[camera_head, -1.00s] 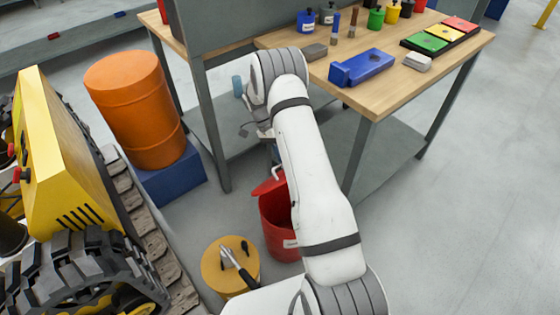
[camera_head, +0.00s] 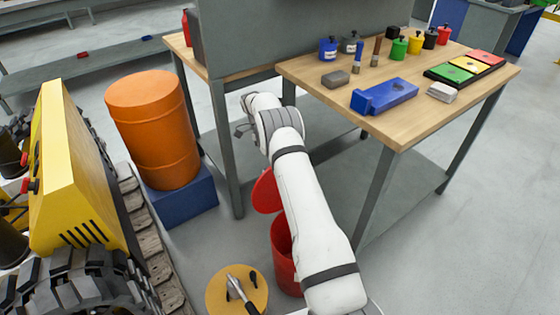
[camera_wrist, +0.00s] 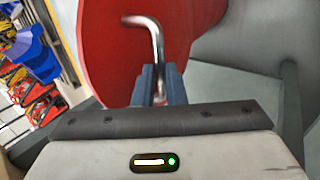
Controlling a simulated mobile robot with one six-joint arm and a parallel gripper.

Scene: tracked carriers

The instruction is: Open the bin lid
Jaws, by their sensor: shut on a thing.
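The red bin (camera_head: 284,262) stands on the floor beside the workbench, partly hidden behind my arm. Its red lid (camera_head: 266,192) is raised and steeply tilted above the bin's mouth. In the wrist view the lid (camera_wrist: 105,50) fills the upper middle, with a bent metal handle (camera_wrist: 154,38) on it. My gripper (camera_wrist: 159,88) is shut on the lower end of this handle. In the head view the fingers are hidden behind my arm.
A workbench (camera_head: 420,117) with a blue vise-like block (camera_head: 384,96) and small containers stands to the right of the arm. An orange drum (camera_head: 152,130) on a blue base and a yellow tracked machine (camera_head: 75,170) stand left. A round yellow stool top (camera_head: 222,289) holds tools near the bin.

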